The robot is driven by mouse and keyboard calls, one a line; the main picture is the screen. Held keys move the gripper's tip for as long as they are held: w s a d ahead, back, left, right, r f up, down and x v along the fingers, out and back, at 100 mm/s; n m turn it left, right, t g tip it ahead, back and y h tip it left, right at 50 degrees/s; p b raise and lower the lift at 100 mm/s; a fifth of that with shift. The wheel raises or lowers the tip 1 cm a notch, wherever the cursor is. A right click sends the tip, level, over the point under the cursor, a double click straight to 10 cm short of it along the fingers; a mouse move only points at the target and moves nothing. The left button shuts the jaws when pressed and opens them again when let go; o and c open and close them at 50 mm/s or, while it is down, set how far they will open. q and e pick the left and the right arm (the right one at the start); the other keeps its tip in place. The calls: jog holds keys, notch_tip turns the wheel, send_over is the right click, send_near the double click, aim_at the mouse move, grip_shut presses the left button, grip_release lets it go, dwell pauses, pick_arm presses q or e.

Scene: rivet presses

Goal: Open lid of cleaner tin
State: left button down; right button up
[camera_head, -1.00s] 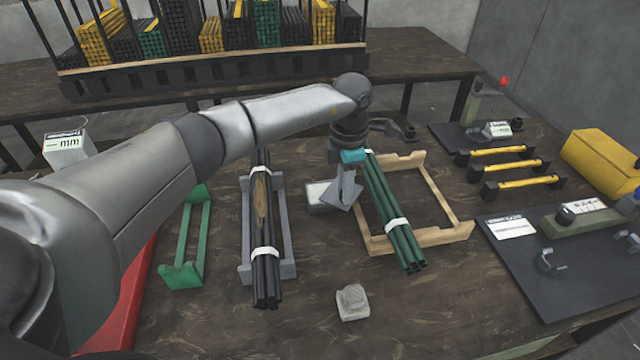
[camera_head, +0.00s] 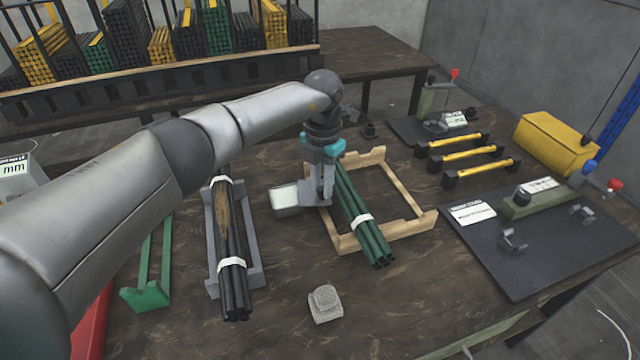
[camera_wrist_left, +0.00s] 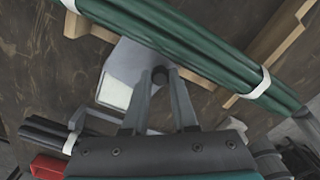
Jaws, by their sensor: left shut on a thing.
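The cleaner tin (camera_head: 284,211) stands on the table between the dark rod bundle and the green rod bundle. Its pale top shows uncovered on the left side. The grey lid (camera_head: 312,198) lies to the right of that opening. My left gripper (camera_head: 326,198) points down and is shut on the lid, at a small dark round knob (camera_wrist_left: 160,74) in the left wrist view. There the lid (camera_wrist_left: 134,62) hides part of the tin (camera_wrist_left: 115,92). I cannot tell whether the lid still touches the tin. My right gripper is not in view.
Green rods (camera_head: 357,218) lie across a wooden frame (camera_head: 424,219) close right of the gripper. Dark rods (camera_head: 234,250) rest in a grey cradle on the left. A grey block (camera_head: 324,304) sits in front. A rivet press (camera_head: 550,196) stands on a dark mat at right.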

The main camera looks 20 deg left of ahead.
aim_at(322, 188)
pick_arm(q)
jog(key=c, duration=0.7)
grip_release()
jog(key=shift+r, duration=0.1)
notch_tip(322, 188, up, 8)
jog(key=p, duration=0.6)
jog(key=shift+p, duration=0.3)
